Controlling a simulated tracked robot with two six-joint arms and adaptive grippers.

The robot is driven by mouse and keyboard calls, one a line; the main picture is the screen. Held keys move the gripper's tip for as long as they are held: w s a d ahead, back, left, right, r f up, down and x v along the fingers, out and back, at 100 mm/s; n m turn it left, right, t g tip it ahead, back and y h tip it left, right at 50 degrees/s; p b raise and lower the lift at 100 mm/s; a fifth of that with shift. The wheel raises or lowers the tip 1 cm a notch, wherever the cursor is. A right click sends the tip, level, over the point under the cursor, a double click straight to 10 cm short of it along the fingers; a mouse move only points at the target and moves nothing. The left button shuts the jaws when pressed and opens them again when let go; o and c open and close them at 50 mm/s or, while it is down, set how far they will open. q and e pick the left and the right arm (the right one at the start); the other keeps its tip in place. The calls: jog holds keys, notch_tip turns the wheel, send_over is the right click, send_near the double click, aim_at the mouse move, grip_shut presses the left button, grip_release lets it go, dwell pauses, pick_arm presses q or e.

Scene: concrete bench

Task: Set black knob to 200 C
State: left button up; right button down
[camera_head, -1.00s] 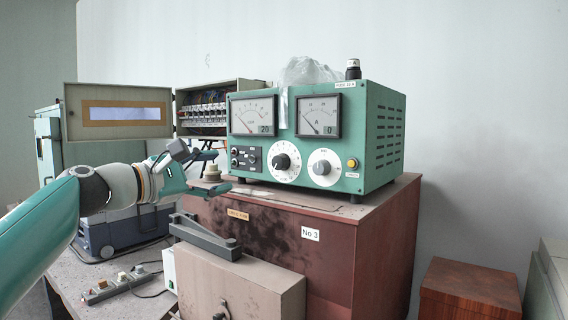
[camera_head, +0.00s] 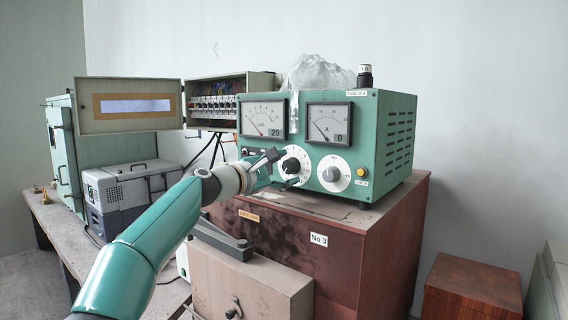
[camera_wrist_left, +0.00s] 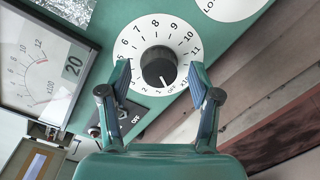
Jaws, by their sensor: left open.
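The black knob (camera_head: 290,165) sits at the centre of a white numbered dial on the green instrument (camera_head: 375,140). In the left wrist view the knob (camera_wrist_left: 157,62) has a white pointer mark at its lower side, near OFF. Numbers from 1 to 11 are visible around it; some are hidden by the fingers. My left gripper (camera_wrist_left: 159,70) is open, with one finger on each side of the knob and gaps to it. In the head view the left gripper (camera_head: 282,169) is in front of the dial and partly covers it. The right gripper is not in view.
A second white dial (camera_head: 333,174) and a yellow button (camera_head: 361,172) lie right of the knob. Two meters (camera_head: 329,124) are above. An open fuse box (camera_head: 212,103) stands behind on the left. The instrument rests on a brown cabinet (camera_head: 385,235).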

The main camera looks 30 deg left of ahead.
pick_arm(q)
jog(key=shift+w, duration=0.1)
jog(key=c, duration=1.1)
jog(key=shift+f, duration=0.1)
jog(key=shift+c, duration=0.2)
